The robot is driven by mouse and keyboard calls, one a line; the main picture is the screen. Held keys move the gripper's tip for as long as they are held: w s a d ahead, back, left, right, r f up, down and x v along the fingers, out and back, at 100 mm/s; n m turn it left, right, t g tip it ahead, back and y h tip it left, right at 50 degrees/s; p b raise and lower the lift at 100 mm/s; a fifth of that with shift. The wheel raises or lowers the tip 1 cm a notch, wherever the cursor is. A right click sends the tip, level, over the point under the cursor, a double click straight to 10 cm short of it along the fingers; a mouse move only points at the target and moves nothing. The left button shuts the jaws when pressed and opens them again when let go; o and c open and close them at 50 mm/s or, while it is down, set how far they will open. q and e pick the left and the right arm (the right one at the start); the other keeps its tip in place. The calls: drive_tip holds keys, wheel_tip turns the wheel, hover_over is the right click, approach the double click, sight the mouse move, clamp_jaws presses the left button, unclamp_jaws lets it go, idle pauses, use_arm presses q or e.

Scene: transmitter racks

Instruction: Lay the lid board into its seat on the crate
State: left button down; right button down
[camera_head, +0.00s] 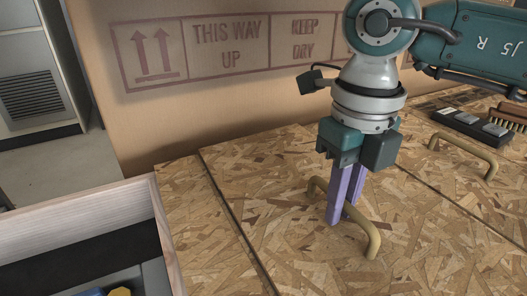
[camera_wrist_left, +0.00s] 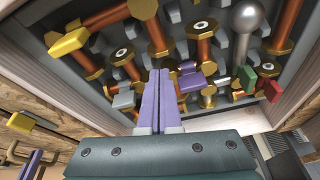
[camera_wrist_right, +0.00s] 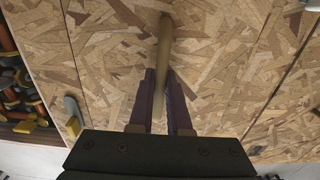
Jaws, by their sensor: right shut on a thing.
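The lid board (camera_head: 300,205) is a speckled chipboard panel with a tan bow handle (camera_head: 372,238). It lies flat among neighbouring chipboard, with a dark seam along its left and right sides. My right gripper (camera_head: 343,218) points down with its purple fingers shut on the handle, which also runs between the fingers in the right wrist view (camera_wrist_right: 164,55). I cannot tell whether the board is raised or resting. My left gripper (camera_wrist_left: 159,75) shows only in the left wrist view, its purple fingers together and empty, in front of copper and grey parts.
A pale wood-rimmed box (camera_head: 90,220) stands at the lower left. Another handle (camera_head: 465,155) is on the chipboard at right, with a brush (camera_head: 508,117) and a dark block (camera_head: 465,128) behind it. A printed crate wall (camera_head: 225,80) rises behind. A grey cabinet (camera_head: 38,75) is far left.

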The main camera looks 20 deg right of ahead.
use_arm(q)
drive_tip(key=shift+a+f+b, duration=0.1)
drive_tip(key=shift+f+b, duration=0.2)
drive_tip(key=shift+f, duration=0.1)
use_arm(e)
drive_tip(key=shift+f, duration=0.4)
drive_tip(key=c, duration=0.9)
unclamp_jaws()
drive_tip(key=shift+o, duration=0.2)
